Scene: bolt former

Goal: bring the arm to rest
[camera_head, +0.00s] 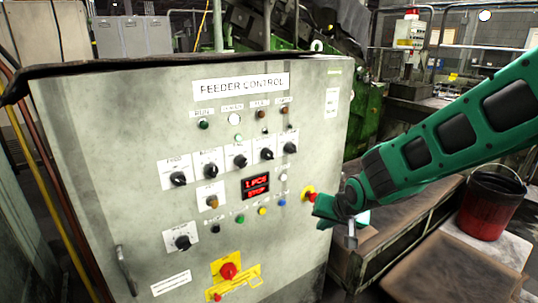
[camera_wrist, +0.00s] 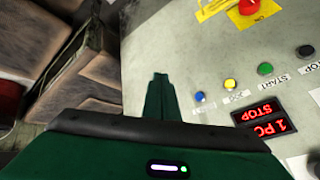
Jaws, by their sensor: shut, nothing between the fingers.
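My green gripper (camera_head: 322,211) is at the end of my arm, which reaches in from the right in the head view. It is in front of the right part of the feeder control cabinet (camera_head: 110,140), close to a red knob on a yellow plate (camera_head: 308,193). Whether it touches the panel cannot be told. In the wrist view the gripper fingers (camera_wrist: 160,80) are together with nothing between them. The red display (camera_head: 255,187) reads "1 PCS" and "STOP"; it also shows in the wrist view (camera_wrist: 263,120).
Several dark knobs and coloured buttons cover the panel. A larger red button (camera_head: 229,271) on yellow sits low on it. A red bucket (camera_head: 491,205) stands at the right, beside a low brown-topped bench (camera_head: 400,200). Green machinery (camera_head: 368,100) stands behind the cabinet.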

